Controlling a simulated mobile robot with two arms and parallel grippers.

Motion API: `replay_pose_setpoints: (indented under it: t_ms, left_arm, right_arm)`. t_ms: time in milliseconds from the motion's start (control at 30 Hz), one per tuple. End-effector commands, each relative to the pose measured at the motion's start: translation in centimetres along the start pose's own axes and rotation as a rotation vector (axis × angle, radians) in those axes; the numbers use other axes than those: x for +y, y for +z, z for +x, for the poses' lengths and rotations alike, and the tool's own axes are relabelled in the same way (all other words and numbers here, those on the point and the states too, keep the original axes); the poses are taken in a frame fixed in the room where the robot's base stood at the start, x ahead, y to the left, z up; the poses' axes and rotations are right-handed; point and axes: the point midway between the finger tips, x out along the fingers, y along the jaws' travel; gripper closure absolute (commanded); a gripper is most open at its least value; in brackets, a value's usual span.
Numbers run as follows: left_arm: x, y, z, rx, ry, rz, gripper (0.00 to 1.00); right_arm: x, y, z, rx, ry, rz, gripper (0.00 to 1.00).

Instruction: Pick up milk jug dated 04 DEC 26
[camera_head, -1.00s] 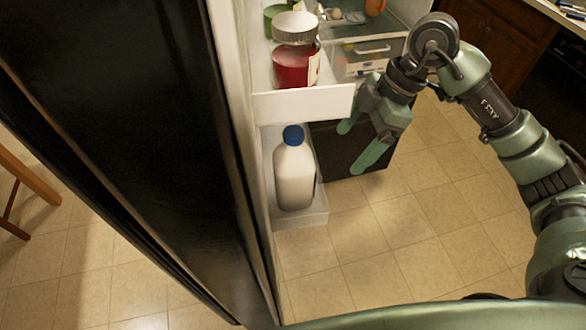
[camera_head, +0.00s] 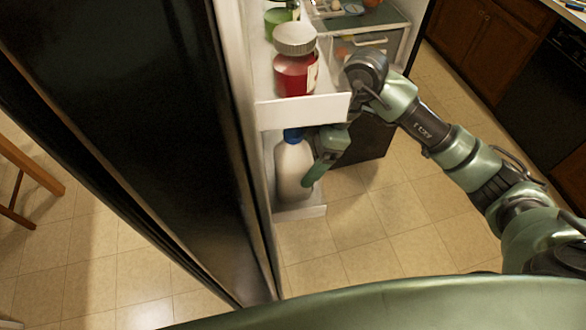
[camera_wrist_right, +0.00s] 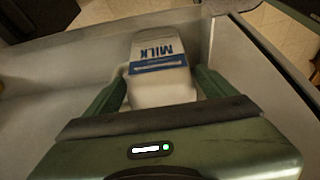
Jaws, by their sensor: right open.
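A white milk jug (camera_head: 291,165) with a blue cap stands upright in the lower bin of the open fridge door. In the right wrist view the jug (camera_wrist_right: 160,78) shows a blue "MILK" label, upside down. No date can be read. My right gripper (camera_head: 314,168) is at the jug's right side in the head view, partly hidden by the upper shelf. In the right wrist view its open fingers (camera_wrist_right: 163,88) stand on either side of the jug. I cannot tell whether they touch it. My left gripper is not in view.
The upper door shelf (camera_head: 300,110) juts out just above the jug and holds a red jar (camera_head: 296,74) and a green container (camera_head: 278,20). The lower bin (camera_head: 300,212) has low walls around the jug. Tiled floor (camera_head: 400,220) lies clear to the right.

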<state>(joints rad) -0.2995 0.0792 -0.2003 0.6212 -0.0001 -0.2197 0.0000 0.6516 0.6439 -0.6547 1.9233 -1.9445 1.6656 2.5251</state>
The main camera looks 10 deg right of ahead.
Motion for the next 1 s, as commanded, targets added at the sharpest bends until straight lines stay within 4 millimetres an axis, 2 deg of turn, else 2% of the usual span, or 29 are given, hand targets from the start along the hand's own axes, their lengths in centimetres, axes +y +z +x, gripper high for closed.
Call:
replay_pose_setpoints:
  t_ms: [100, 133, 400, 433, 767, 900, 1000]
  left_arm:
    - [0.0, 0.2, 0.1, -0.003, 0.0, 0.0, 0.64]
    - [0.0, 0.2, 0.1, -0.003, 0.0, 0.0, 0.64]
    - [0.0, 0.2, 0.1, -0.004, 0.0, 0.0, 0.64]
    - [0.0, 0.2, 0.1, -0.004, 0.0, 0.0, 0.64]
    - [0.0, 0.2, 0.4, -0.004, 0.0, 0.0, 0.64]
    - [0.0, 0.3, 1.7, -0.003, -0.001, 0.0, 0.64]
    - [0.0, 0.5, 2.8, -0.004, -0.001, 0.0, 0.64]
  right_arm:
    - [0.0, 0.0, 0.0, 0.0, 0.0, 0.0, 0.15]
    - [0.0, 0.0, 0.0, 0.0, 0.0, 0.0, 0.17]
    - [0.0, 0.0, 0.0, 0.0, 0.0, 0.0, 0.92]
    - [0.0, 0.0, -0.1, 0.0, 0.0, 0.0, 0.98]
    - [0.2, -0.2, -0.3, 0.006, 0.006, -0.004, 0.98]
    - [0.2, -0.2, -0.5, 0.009, 0.008, -0.003, 0.98]
    - [0.1, 1.1, -0.5, 0.081, 0.005, 0.004, 0.98]
